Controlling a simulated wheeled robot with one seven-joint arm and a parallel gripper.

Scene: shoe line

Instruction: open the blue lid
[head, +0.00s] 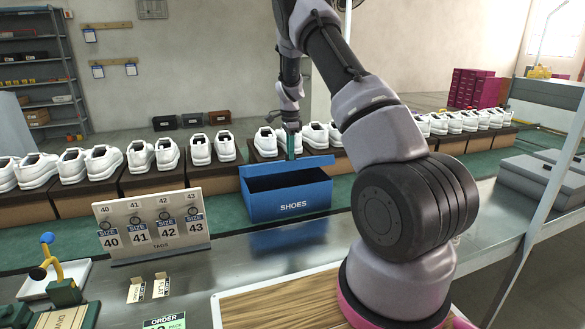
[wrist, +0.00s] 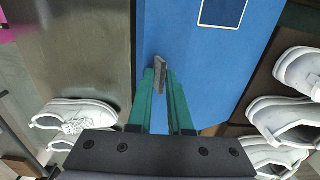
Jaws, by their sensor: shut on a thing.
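The blue shoe box (head: 290,205), marked SHOES, stands on the work surface in the head view. Its front faces me and its dark inside shows. The blue lid (head: 285,166) is raised along the back of the box, tilted up; its exact angle is hard to tell. In the wrist view the lid (wrist: 205,70) fills the upper middle as a flat blue face. My gripper (head: 292,150) is at the lid's upper edge. In the wrist view my gripper (wrist: 161,82) has its green fingers closed on a small grey tab (wrist: 160,75) at the lid.
White shoes (head: 155,155) on brown boxes line the back on both sides, close behind the lid. A tag rack (head: 152,225) stands at front left. Grey boxes (head: 545,178) lie at right.

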